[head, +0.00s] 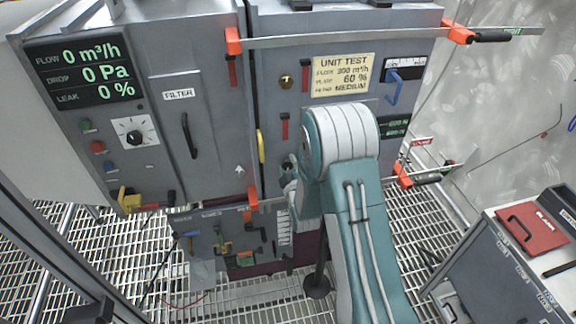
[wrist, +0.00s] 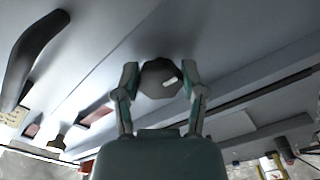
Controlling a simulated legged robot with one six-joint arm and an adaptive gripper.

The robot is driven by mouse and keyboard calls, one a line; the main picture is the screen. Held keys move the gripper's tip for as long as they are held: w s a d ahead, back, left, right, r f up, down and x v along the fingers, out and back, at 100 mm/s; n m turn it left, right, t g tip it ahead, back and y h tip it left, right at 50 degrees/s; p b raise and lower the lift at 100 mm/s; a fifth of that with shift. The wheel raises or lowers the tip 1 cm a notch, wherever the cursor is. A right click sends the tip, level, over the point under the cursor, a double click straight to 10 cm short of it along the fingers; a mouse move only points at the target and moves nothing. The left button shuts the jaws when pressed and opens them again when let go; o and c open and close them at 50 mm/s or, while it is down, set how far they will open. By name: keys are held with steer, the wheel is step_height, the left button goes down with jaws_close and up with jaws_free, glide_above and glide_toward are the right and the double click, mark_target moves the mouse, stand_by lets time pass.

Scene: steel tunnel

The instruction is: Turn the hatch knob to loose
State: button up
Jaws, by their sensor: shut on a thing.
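In the wrist view, my gripper (wrist: 160,82) has one finger on each side of a dark, faceted round knob (wrist: 156,74) and is shut on it. The knob carries a short white mark near its right side. In the head view, my gripper (head: 289,185) is at the front of the grey cabinet, just left of my teal and white arm. The knob is hidden there, behind my gripper and arm. I cannot read any tight or loose marking beside the knob.
A dark curved handle (wrist: 32,58) shows at the upper left of the wrist view. The cabinet carries a display (head: 84,73), a filter door handle (head: 190,135) and orange clamps with long bars (head: 330,39). A grey cart (head: 500,262) stands at the right.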

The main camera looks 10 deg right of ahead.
steer(key=shift+s+f+n, duration=0.15)
steer(key=shift+f+n, duration=0.15)
steer(key=shift+f, duration=0.05)
steer(key=o, duration=1)
steer(key=shift+o, duration=0.8)
steer(key=shift+a, duration=0.1)
steer(key=shift+r, duration=0.15)
steer(key=s, duration=1.1)
steer(key=shift+s, duration=0.35)
